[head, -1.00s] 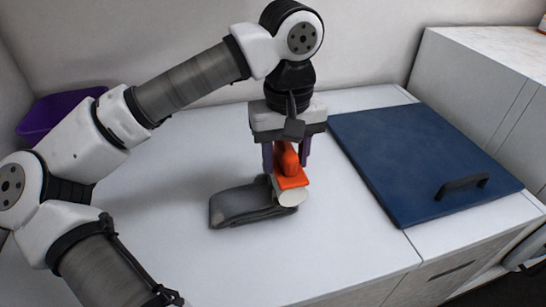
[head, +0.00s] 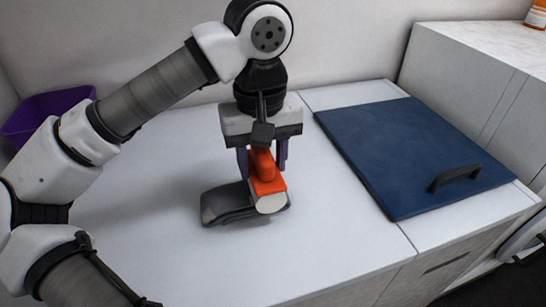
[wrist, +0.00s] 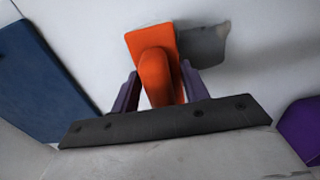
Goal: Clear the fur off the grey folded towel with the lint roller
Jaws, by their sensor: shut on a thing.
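The grey folded towel (head: 222,205) lies on the white counter in the head view, below my gripper. My gripper (head: 263,163) is shut on the orange handle of the lint roller (head: 268,184), with a purple finger on each side. The roller's white round end (head: 271,204) faces the camera over the right part of the towel. Contact between roller and towel cannot be told for sure. In the wrist view, the orange roller (wrist: 150,48) hides part of the towel (wrist: 205,44), and my gripper (wrist: 160,88) straddles the handle. I can make out no fur.
A blue lid or panel (head: 405,150) with a black handle (head: 455,176) lies to the right. A purple bin (head: 48,112) stands at the back left. A white cabinet (head: 480,75) rises at the right. The counter in front of the towel is clear.

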